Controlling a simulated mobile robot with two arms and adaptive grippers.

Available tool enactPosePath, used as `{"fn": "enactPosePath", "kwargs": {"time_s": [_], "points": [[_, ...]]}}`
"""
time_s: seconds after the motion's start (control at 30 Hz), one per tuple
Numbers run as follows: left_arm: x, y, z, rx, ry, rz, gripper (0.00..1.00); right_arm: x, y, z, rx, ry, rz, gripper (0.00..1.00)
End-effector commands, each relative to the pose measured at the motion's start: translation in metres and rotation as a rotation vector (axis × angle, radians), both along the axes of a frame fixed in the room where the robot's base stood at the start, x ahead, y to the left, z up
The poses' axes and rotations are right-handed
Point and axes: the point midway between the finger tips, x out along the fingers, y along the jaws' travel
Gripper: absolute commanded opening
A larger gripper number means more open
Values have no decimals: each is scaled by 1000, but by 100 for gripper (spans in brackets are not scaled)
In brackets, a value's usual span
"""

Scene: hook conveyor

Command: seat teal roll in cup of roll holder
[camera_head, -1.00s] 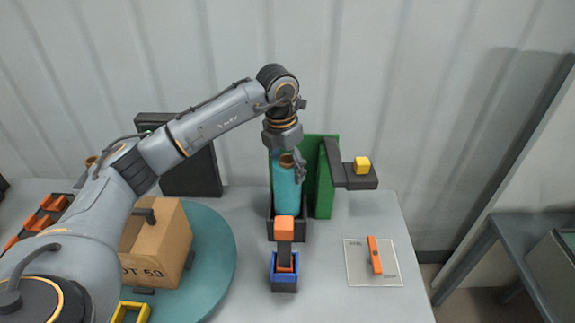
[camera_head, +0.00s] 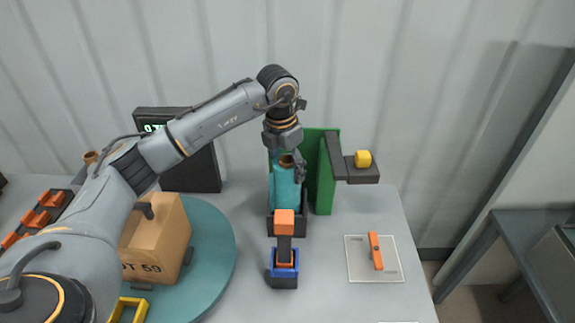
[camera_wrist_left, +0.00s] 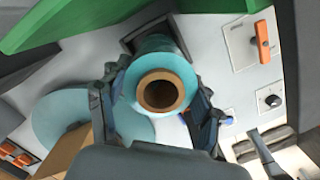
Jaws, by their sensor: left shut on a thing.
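The teal roll (camera_head: 286,190) stands upright in front of the green panel (camera_head: 326,178) of the roll holder. Its lower end is at the dark cup (camera_head: 299,230), behind the cup's near wall; how deep it sits is hidden. My left gripper (camera_head: 287,160) is shut on the roll's upper part from above. In the left wrist view, the roll (camera_wrist_left: 158,52) shows its brown hollow core between the two fingers (camera_wrist_left: 155,112), with part of the dark cup (camera_wrist_left: 148,33) beyond it. My right gripper is not in view.
An orange-topped lever (camera_head: 284,222) on a blue base stands just in front of the cup. A carton (camera_head: 158,238) sits on a teal turntable (camera_head: 215,262) to the left.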

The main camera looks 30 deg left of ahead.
Motion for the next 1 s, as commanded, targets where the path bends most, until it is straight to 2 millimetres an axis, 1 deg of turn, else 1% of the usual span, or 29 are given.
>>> {"fn": "enactPosePath", "kwargs": {"time_s": [0.3,0.43,0.47,0.5,0.57,0.6,0.9,1.0], "points": [[1,0,-5,-1,-3,0,2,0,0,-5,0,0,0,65],[1,0,-4,-1,-4,0,2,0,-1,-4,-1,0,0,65],[1,0,-4,-1,-4,0,67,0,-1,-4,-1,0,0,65],[1,0,-4,-1,-4,0,75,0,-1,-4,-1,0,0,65],[1,0,-4,-1,-3,0,87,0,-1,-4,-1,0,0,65],[0,0,-4,-1,-3,0,92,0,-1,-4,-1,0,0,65],[0,0,-7,1,2,0,92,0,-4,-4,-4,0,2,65],[0,0,-2,0,0,0,92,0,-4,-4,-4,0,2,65]]}}
